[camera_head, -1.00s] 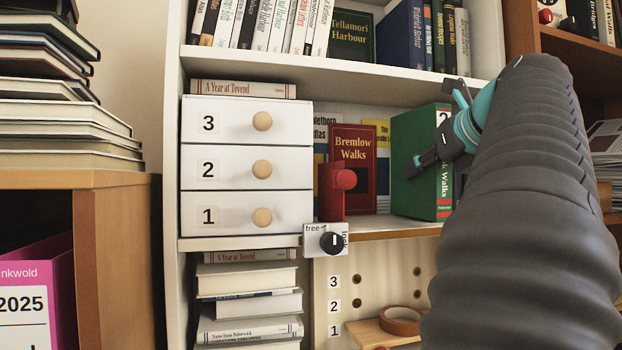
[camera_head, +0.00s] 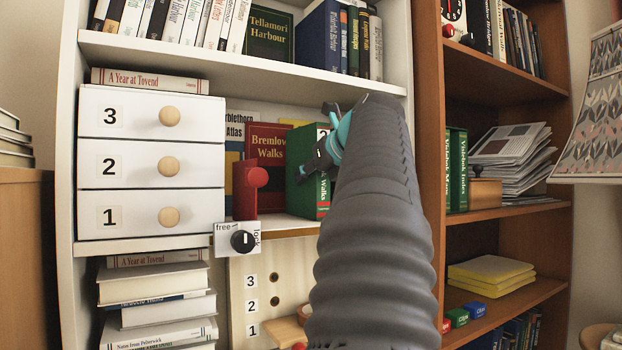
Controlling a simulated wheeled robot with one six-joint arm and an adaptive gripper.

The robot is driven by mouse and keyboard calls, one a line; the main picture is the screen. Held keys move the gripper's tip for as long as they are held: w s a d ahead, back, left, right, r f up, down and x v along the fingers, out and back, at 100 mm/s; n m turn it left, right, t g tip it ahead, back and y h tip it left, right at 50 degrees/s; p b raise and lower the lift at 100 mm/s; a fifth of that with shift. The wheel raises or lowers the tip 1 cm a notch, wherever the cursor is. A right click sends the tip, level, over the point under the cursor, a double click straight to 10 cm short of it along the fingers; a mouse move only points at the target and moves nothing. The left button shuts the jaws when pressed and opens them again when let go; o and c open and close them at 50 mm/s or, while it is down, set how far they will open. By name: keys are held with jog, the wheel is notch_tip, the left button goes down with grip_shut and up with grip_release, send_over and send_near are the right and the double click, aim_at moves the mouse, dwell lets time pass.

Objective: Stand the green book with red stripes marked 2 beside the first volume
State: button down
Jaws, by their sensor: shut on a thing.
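The green book with red stripes (camera_head: 304,172) stands upright on the middle shelf of the white bookcase, its spine partly behind my arm. Part of a 2 shows near the top of the spine. My gripper (camera_head: 328,142) is shut on this book at its upper part; the far fingertips are partly hidden. The red book Bremlow Walks (camera_head: 266,142) stands just left of it and further back. I cannot make out a book marked as the first volume.
A red upright piece (camera_head: 246,190) and a free/lock knob box (camera_head: 238,239) stand at the shelf's front edge. White numbered drawers (camera_head: 150,163) fill the left. The brown bookcase (camera_head: 430,100) at right holds green books (camera_head: 456,170) and papers (camera_head: 510,150).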

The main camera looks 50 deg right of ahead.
jog(key=c, duration=0.8)
grip_release()
jog(key=shift+f, duration=0.1)
jog(key=shift+r, duration=0.2)
jog(key=p+v, duration=0.1)
jog(key=v, duration=1.1)
jog(key=shift+d, duration=0.1)
